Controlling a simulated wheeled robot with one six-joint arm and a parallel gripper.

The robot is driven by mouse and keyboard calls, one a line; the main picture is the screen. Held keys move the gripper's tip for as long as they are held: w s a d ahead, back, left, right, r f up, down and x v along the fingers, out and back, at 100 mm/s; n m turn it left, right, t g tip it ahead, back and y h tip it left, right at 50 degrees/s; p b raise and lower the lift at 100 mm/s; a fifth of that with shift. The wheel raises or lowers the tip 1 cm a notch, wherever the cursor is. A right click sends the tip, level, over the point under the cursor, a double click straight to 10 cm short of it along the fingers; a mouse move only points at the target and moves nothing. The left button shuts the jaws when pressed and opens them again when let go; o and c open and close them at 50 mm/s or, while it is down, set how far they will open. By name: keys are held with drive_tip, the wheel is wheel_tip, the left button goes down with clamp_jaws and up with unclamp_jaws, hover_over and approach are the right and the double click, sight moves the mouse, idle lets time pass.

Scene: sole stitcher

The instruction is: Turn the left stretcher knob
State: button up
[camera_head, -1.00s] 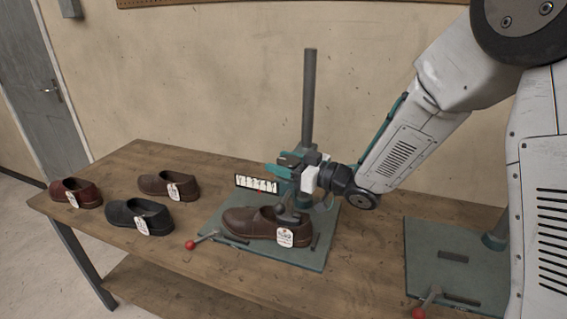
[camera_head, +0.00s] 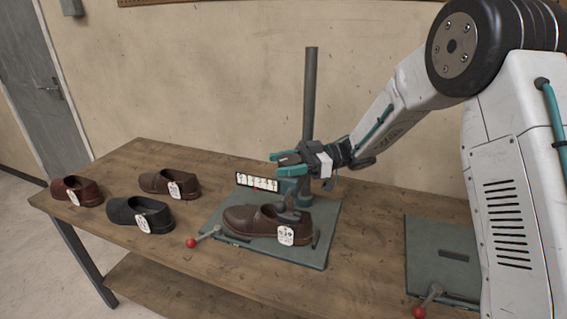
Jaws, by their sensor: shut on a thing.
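The left stretcher has a green base plate (camera_head: 215,228), a tall grey post (camera_head: 310,95) and a white scale strip (camera_head: 257,182) with small marks and a bit of red. A brown shoe (camera_head: 250,219) with a white tag (camera_head: 286,235) sits on it, toe to the left. My gripper (camera_head: 285,163) reaches in from the right at the post, above the shoe and beside the scale. Its teal fingers are shut on the stretcher knob, which they mostly hide.
A red-ball lever (camera_head: 191,243) sticks out at the plate's front left. Three loose shoes stand on the wooden table's left: dark red (camera_head: 77,191), brown (camera_head: 168,184) and black (camera_head: 140,213). A second green plate (camera_head: 425,262) with a red-ball lever (camera_head: 419,312) is at right.

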drive_tip(key=shift+s+n+g+h, duration=0.15)
drive_tip(key=shift+n+g+h, duration=0.85)
drive_tip(key=shift+n+g, duration=0.8)
drive_tip(key=shift+g, duration=0.6)
drive_tip(key=o, duration=1)
drive_tip(key=shift+v, duration=3.95)
drive_tip(key=shift+r, duration=0.1)
